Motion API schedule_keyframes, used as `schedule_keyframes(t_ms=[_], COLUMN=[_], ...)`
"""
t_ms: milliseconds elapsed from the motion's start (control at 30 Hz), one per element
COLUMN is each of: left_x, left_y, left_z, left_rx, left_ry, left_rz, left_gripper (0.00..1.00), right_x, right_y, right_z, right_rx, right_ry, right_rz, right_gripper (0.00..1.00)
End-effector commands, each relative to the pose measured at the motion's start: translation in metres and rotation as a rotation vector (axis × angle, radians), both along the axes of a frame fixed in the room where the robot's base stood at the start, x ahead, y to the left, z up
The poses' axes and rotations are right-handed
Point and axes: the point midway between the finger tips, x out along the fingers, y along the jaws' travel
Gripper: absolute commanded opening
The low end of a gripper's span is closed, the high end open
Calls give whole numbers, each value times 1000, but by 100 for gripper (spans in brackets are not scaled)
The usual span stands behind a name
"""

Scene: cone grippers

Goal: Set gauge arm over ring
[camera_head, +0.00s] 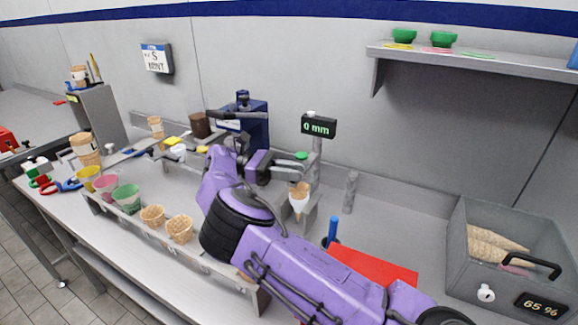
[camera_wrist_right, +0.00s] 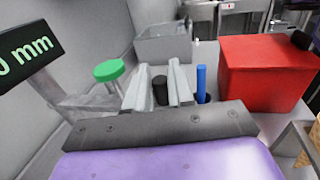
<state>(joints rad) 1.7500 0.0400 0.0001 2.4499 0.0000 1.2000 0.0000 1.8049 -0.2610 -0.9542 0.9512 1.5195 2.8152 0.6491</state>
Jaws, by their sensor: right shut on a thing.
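The gauge has a dark display reading 0 mm (camera_head: 318,126) on a grey post. A green knob (camera_head: 301,155) sits beside the post, and it also shows in the right wrist view (camera_wrist_right: 108,70). A cone (camera_head: 299,193) stands upright in a holder below it; the ring itself cannot be made out. My right gripper (camera_head: 283,163) is next to the post. In the right wrist view its two grey fingers (camera_wrist_right: 160,80) are on either side of a small black grip (camera_wrist_right: 160,92), and it is shut on it. My left gripper is not in view.
A red box (camera_head: 370,268) and blue rod (camera_head: 333,229) stand right of the gauge. A grey bin (camera_head: 462,240) holds cones at far right. A blue machine (camera_head: 257,125) stands behind my wrist. Cones and coloured cups (camera_head: 127,197) fill a rack at left.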

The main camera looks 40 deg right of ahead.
Motion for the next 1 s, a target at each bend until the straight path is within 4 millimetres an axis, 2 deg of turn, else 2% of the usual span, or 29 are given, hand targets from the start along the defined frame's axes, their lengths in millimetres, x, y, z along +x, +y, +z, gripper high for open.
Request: schedule_keyframes(t_ms=[600,633,667,700,1000], left_x=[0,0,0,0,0], left_y=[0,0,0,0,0], left_z=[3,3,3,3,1], left_rx=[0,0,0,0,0], left_ry=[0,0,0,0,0], left_rz=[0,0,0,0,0], left_gripper=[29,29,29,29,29], right_x=[5,4,4,4,2], right_y=[7,7,7,7,4], right_z=[-2,-2,-2,-2,-1], right_rx=[2,2,2,2,1], right_ry=[1,1,0,1,0], right_rz=[-7,-7,-7,-7,-15], right_gripper=[0,26,36,41,41])
